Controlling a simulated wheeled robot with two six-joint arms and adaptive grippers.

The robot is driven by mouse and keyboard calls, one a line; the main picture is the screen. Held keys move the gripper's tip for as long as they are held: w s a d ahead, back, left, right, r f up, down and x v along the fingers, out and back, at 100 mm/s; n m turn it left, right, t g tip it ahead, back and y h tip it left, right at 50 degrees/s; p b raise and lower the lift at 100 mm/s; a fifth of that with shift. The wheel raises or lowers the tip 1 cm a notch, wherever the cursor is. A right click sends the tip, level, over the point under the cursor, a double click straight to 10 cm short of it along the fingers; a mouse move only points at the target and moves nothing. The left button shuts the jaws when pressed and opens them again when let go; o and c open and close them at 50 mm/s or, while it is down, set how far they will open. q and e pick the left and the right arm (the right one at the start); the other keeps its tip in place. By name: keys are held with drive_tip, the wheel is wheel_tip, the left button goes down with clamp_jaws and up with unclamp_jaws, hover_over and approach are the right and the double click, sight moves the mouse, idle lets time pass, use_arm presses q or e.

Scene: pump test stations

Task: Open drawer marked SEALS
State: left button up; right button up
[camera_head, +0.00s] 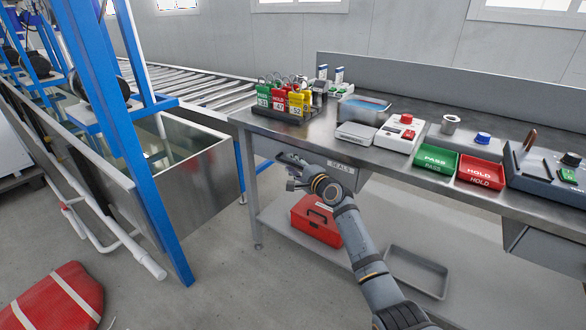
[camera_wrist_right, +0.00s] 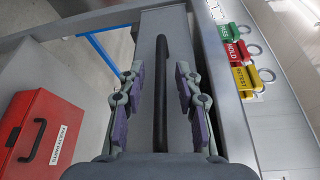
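The drawer marked SEALS (camera_head: 341,167) is under the left part of the steel workbench, its label partly readable in the head view. In the right wrist view its grey front (camera_wrist_right: 178,25) fills the middle, with a long black bar handle (camera_wrist_right: 161,60) across it. My right gripper (camera_head: 296,180) is at the drawer front and hides part of it. In the wrist view my right gripper (camera_wrist_right: 160,92) is open, with one purple-padded finger on each side of the handle and a gap to it on both sides. The drawer looks closed. My left gripper is out of view.
A red toolbox (camera_head: 316,221) and a grey tray (camera_head: 418,271) are on the shelf below. Coloured tags (camera_head: 285,98), a green PASS bin (camera_head: 436,161) and a red HOLD bin (camera_head: 480,171) are on the bench top (camera_head: 335,152). A blue post (camera_head: 150,190) stands left.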

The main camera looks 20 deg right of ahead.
clamp_jaws()
idle(0.3)
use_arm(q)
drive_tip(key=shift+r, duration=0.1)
